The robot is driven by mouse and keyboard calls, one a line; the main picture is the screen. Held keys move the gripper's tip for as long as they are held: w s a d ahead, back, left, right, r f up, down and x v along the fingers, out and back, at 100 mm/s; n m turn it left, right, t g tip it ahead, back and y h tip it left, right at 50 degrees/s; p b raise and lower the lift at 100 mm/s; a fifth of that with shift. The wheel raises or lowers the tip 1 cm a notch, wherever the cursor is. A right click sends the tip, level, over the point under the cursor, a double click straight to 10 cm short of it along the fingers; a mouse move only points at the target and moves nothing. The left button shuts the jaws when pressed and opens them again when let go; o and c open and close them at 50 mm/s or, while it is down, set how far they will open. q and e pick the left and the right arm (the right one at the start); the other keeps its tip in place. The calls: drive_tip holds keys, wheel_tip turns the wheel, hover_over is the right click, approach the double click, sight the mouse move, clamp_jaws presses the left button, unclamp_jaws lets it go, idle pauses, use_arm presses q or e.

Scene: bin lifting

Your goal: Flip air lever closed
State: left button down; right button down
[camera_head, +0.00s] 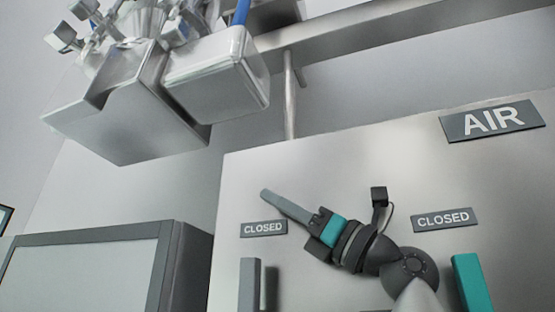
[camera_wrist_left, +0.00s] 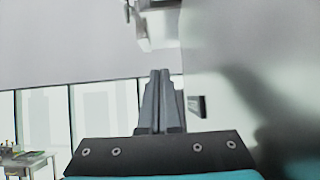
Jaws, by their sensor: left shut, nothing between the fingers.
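A steel panel (camera_head: 330,160) carries an AIR sign (camera_head: 492,121) at upper right. A teal lever (camera_head: 472,283) stands nearly upright below the right CLOSED sign (camera_head: 446,219), cut off by the picture's bottom edge. A grey lever (camera_head: 250,286) stands upright below the left CLOSED sign (camera_head: 264,229). My left gripper (camera_head: 267,196) is shut and empty, just above the left CLOSED sign and clear of both levers. The left wrist view shows its closed fingers (camera_wrist_left: 160,103) with nothing between them. My right gripper is not in view.
A metal bin (camera_head: 128,112) and a white container (camera_head: 215,75) with implements hang at upper left. A metal rail (camera_head: 400,35) runs above the panel. A grey-framed cabinet (camera_head: 90,270) stands at lower left. The panel face above the gripper is clear.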

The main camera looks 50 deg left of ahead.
use_arm(q)
drive_tip(key=shift+g, duration=0.3)
wheel_tip(320, 180, up, 9)
drive_tip(key=shift+f+p, duration=0.1)
drive_tip(key=shift+p, duration=0.65)
drive_tip(key=shift+f, duration=0.1)
